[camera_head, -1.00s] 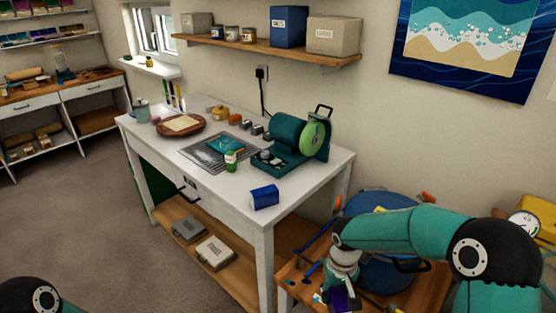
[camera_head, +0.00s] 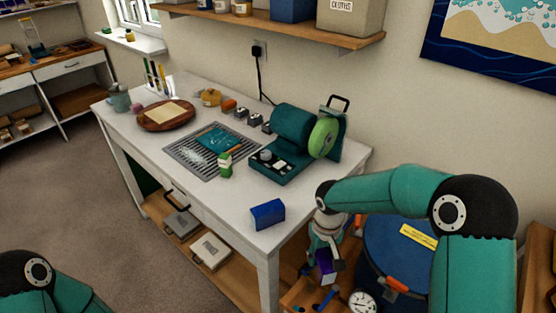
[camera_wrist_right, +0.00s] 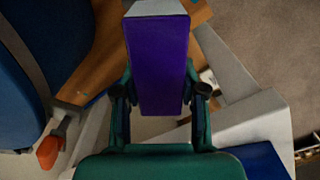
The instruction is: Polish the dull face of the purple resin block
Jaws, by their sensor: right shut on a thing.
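The purple resin block (camera_wrist_right: 158,62) is between the fingers of my right gripper (camera_wrist_right: 160,95) in the right wrist view, with a pale grey end at the top. In the head view the block (camera_head: 326,268) shows small below my right gripper (camera_head: 325,255), beside the right end of the white table. I cannot tell which face is dull. The buffing machine (camera_head: 293,128) stands on the table with a green wheel (camera_head: 323,138) at its right side, apart from the block. Only a link of my left arm shows at bottom left; its gripper is out of view.
A blue block (camera_head: 267,214) lies near the white table's (camera_head: 222,205) front right corner. A large blue drum (camera_head: 395,250) and a wooden stand (camera_head: 298,296) are right of the table.

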